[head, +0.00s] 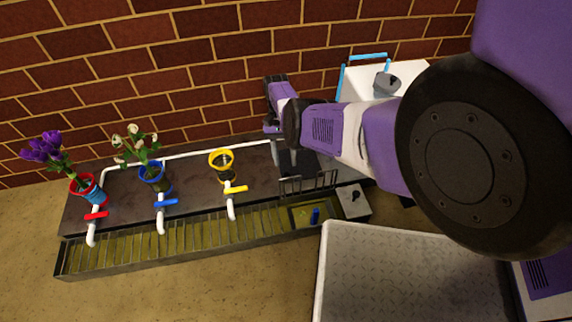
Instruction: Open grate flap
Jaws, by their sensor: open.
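The trough (180,242) runs along the front of the dark counter, covered with grate slats. At its right end, the grate flap (309,184) shows as a barred piece standing up behind an uncovered square opening (301,214). A small blue object (315,215) is inside that opening. My gripper (291,162) is over the counter just behind the flap, partly hidden by my arm. It is open and appears empty. I cannot tell whether its fingers touch the flap.
White taps line the front. A grey box with a knob (352,202) sits right of the opening. A white container (362,84) stands behind my arm.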

